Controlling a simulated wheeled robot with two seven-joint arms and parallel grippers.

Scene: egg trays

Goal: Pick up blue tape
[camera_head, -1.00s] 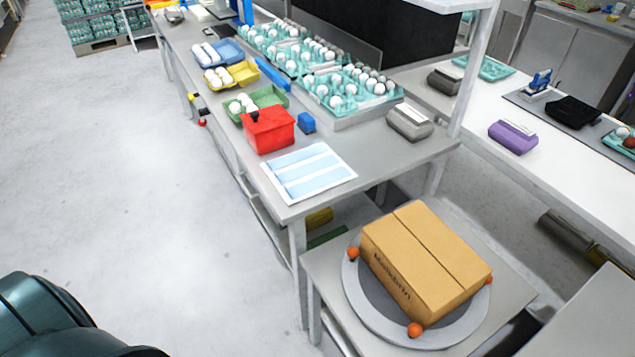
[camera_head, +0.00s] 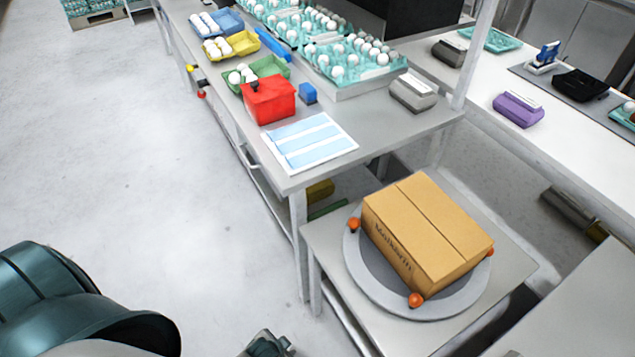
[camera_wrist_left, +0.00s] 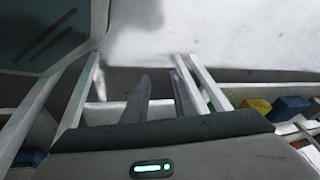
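No roll of blue tape can be made out for certain. A small blue block-like item (camera_head: 307,93) lies on the grey workbench, right beside the red box (camera_head: 269,99). A blue and white item (camera_head: 546,58), shaped somewhat like a dispenser, stands on the far right bench. A long flat blue strip (camera_head: 273,44) lies by the egg trays. My left gripper shows in the wrist view (camera_wrist_left: 161,78) with its two fingers apart and nothing between them. My right gripper is out of view.
A cardboard box (camera_head: 428,232) sits on a round turntable (camera_head: 360,272) with orange knobs, on a low table. A blue-striped sheet (camera_head: 309,143) lies at the workbench's near end. Egg cartons and teal egg trays (camera_head: 330,72) fill the bench behind. The floor at left is clear.

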